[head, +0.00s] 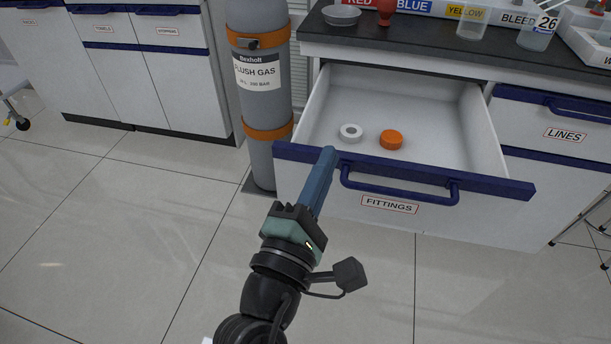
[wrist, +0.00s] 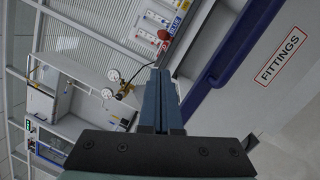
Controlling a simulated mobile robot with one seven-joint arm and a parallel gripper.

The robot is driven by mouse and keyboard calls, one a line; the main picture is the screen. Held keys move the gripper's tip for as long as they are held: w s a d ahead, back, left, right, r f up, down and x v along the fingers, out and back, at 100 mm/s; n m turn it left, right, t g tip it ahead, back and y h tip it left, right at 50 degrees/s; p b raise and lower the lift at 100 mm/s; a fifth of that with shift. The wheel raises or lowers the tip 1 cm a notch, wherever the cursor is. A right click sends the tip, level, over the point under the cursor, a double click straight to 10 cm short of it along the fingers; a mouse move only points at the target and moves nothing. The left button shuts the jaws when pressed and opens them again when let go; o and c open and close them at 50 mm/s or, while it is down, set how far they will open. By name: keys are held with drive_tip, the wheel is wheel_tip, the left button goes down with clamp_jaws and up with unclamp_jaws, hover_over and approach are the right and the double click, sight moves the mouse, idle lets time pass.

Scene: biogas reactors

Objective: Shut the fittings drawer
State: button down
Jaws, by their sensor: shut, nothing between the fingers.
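The fittings drawer (head: 391,184) is pulled well out of the bench. It has a white inside, a blue top edge, a blue bar handle (head: 400,185) and a FITTINGS label. A white ring (head: 351,132) and an orange cap (head: 391,139) lie inside it. My gripper (head: 328,153) is shut and empty, with its blue fingers reaching to the drawer front's top edge, left of the handle. I cannot tell whether the tips touch it. In the wrist view, the fingers (wrist: 161,100) are together, and the FITTINGS label (wrist: 280,57) is at the right.
A grey FLUSH GAS cylinder (head: 262,100) stands close to the drawer's left side. The closed LINES drawer (head: 560,125) is to the right. The dark bench top (head: 420,43) holds bins and beakers. The tiled floor in front is clear.

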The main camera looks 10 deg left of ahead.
drive_tip(key=s+a+f+n+g+y+p, duration=0.1)
drive_tip(key=s+a+f+n, duration=0.1)
drive_tip(key=s+f+n, duration=0.4)
drive_tip(key=s+a+f+n+g+y, duration=0.1)
drive_tip(key=s+a+f+n+y, duration=0.1)
drive_tip(key=f+n, duration=0.65)
drive_tip(key=w, duration=1.4)
drive_tip(key=shift+w+r+n, duration=0.2)
drive_tip(key=shift+r+n, duration=0.1)
drive_tip(key=shift+n, duration=0.15)
drive_tip(key=shift+a, duration=0.1)
